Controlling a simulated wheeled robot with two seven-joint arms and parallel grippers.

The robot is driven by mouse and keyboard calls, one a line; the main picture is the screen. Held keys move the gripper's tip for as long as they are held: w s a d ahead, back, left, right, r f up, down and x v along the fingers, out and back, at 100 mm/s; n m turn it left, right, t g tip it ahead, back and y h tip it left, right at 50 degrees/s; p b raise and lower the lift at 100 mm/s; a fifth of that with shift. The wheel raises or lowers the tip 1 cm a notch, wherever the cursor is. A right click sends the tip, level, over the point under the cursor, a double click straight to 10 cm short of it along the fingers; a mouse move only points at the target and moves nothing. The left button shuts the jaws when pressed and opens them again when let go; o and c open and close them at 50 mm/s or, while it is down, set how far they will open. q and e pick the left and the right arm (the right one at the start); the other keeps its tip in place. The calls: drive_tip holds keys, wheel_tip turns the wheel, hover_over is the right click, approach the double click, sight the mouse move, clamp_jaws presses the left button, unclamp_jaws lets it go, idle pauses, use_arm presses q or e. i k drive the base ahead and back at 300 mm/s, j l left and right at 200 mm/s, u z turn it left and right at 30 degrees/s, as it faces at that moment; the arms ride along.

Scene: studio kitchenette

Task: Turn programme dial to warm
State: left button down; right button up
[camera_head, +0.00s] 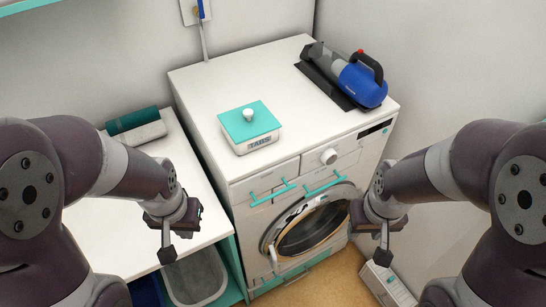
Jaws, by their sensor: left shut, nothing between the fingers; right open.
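The round white programme dial (329,156) sits on the upper front panel of the white washing machine (205,90). Its markings are too small to read. My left gripper (167,254) is shut and empty, to the left of the machine, over the edge of the white counter. My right gripper (383,255) is open and empty in front of the machine's right side, lower and to the right of the dial. Neither gripper touches the dial.
A turquoise-lidded box (262,122) and a blue handheld vacuum (362,86) stand on the machine. Turquoise handles (272,193) stick out near the round door (312,236). A grey bin (196,277) is below left. A white box (384,284) stands on the floor at right.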

sight(330, 156)
drive_tip(key=i+l+u, duration=0.1)
drive_tip(key=l+u, duration=0.3)
drive_tip(key=l, duration=1.05)
